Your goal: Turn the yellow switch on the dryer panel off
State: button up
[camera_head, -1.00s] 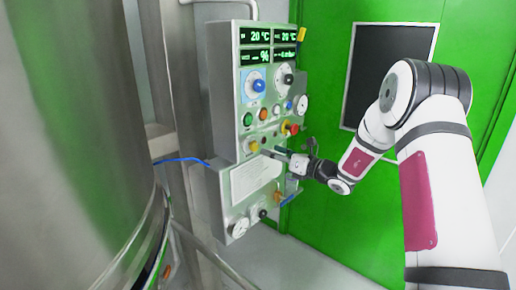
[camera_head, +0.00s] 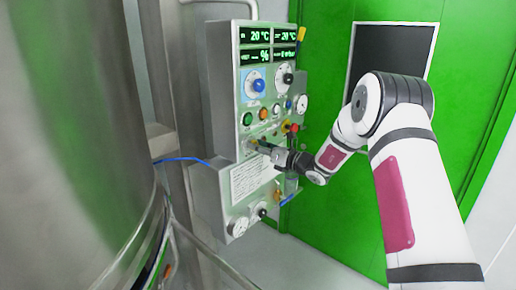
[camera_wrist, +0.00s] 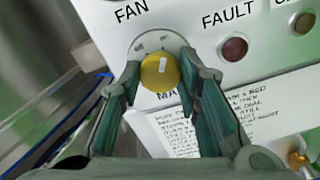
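The dryer panel (camera_head: 262,110) is a grey control box with displays, knobs and buttons, left of centre in the head view. The yellow switch (camera_wrist: 160,72) is a round knob with a white pointer mark, below the word FAN in the wrist view. The white mark stands close to upright, tilted slightly. My gripper (camera_wrist: 160,92) is open, with one finger on each side of the yellow switch. I cannot tell whether either finger touches it. In the head view my gripper (camera_head: 258,146) is at the lower part of the panel and hides the switch.
A maroon FAULT light (camera_wrist: 235,47) and another light (camera_wrist: 302,24) sit right of the switch. A large steel vessel (camera_head: 75,150) stands left. Behind is a green door (camera_head: 335,200). A blue cable (camera_head: 180,160) runs to the panel.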

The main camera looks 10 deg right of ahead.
jog(key=shift+n, duration=0.3)
jog(key=shift+c, duration=0.3)
jog(key=shift+f+n+b, duration=0.1)
jog(key=shift+n+b, duration=3.95)
jog(key=shift+n, duration=1.55)
jog(key=o, duration=1.1)
jog(key=shift+o, duration=0.2)
jog(key=v, duration=1.2)
